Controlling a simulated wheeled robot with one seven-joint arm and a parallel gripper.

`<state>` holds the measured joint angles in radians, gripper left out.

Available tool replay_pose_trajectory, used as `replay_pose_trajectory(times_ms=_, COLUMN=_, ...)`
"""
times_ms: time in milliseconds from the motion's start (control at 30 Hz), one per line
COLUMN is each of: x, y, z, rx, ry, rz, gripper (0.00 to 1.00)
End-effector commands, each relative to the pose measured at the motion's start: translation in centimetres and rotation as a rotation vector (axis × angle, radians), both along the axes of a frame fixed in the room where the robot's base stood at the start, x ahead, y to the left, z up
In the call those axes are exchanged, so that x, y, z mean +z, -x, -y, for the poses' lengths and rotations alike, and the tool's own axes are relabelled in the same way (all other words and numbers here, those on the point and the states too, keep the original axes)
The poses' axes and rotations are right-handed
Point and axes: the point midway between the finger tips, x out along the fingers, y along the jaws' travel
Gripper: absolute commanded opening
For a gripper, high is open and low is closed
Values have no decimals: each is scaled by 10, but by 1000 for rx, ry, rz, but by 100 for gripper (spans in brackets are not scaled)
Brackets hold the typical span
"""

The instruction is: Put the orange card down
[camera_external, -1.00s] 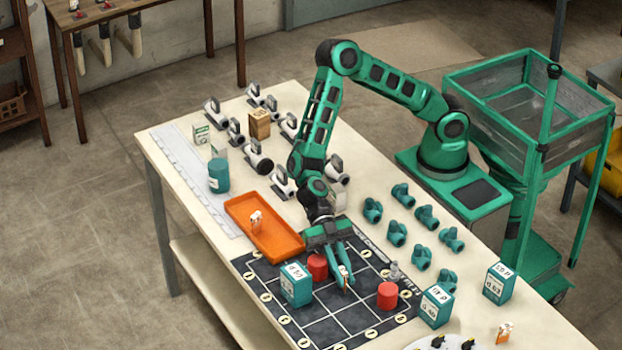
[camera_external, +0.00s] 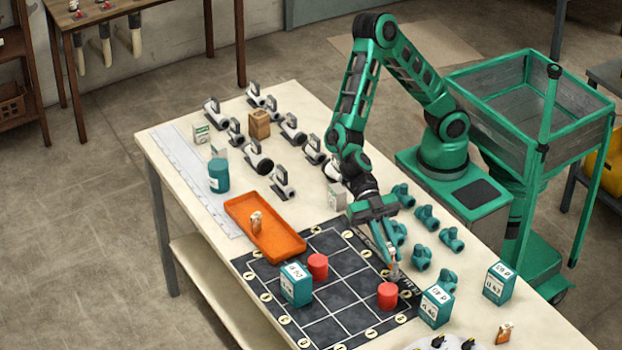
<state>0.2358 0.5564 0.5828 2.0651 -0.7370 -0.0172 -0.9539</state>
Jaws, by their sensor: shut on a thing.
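My gripper (camera_external: 392,270) is low at the right edge of the dark gridded board (camera_external: 335,325), behind the right red cylinder. It is shut on a small orange-and-white card (camera_external: 392,266), mostly hidden by the fingers. I cannot tell whether the card touches the surface below. A similar small orange-and-white card (camera_external: 256,222) stands in the orange tray (camera_external: 282,247), and another (camera_external: 504,333) stands at the table's right front.
Red cylinders (camera_external: 317,266) (camera_external: 387,295) and a teal box (camera_external: 296,285) stand on the board. More teal boxes (camera_external: 436,305) (camera_external: 499,282) stand to its right. Teal pipe fittings (camera_external: 426,218) crowd behind my gripper. The board's middle cells are clear.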

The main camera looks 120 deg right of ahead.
Motion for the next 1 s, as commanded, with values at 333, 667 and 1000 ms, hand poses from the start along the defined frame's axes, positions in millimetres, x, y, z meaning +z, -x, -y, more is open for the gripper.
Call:
replay_pose_trajectory(times_ms=333, x=2, y=-26, z=55, rx=-49, ry=0, rz=-4, gripper=0)
replay_pose_trajectory(times_ms=667, x=4, y=-63, z=196, rx=-143, ry=1, rz=-1, gripper=0)
replay_pose_trajectory(times_ms=1000, x=6, y=-67, z=270, rx=-186, ry=1, rz=5, gripper=0)
